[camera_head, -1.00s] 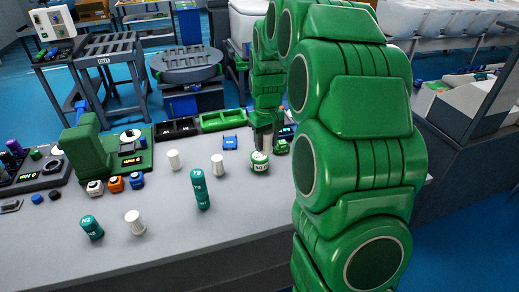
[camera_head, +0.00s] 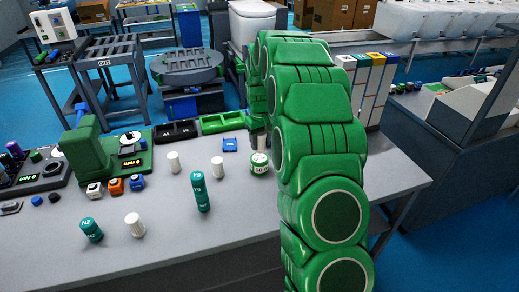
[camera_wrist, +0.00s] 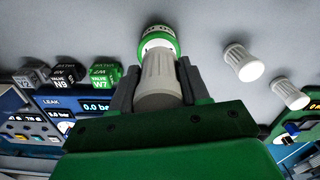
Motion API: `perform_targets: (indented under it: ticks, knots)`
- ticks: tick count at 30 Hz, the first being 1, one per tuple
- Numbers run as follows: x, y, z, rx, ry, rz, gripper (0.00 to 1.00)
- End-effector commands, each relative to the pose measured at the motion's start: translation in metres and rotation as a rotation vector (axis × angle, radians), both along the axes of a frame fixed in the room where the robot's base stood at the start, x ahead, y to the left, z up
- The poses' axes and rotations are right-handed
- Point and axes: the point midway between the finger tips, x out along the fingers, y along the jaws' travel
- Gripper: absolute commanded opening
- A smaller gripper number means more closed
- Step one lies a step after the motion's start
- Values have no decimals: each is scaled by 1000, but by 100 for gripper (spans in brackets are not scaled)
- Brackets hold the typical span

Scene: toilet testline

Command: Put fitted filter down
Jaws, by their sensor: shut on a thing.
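In the wrist view my gripper (camera_wrist: 158,75) is shut on a pale ribbed filter (camera_wrist: 160,82). Its far end meets a round green-and-white part (camera_wrist: 157,42); I cannot tell how firmly they are joined. In the head view the green-and-white part (camera_head: 260,163) is at the table (camera_head: 250,205), just left of my arm, with a bit of the pale filter (camera_head: 262,143) above it. Whether it rests on the table is not clear. My arm hides most of the gripper in the head view.
Pale filters (camera_head: 217,166) (camera_head: 174,161) stand to the left, with a teal canister (camera_head: 200,190) nearby. The wrist view shows valve blocks (camera_wrist: 104,77) and a leak device (camera_wrist: 95,107). The front right tabletop is clear.

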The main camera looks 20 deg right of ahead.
Motion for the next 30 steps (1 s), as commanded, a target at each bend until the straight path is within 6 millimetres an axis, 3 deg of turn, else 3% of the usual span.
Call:
perform_targets:
  ticks: [14, 21, 30]
  knots:
    - [15, -2, -22, 0, 4, 0, 14]
    - [15, -2, -49, 0, 3, 0, 14]
    - [15, -2, -50, 1, 2, 0, 14]
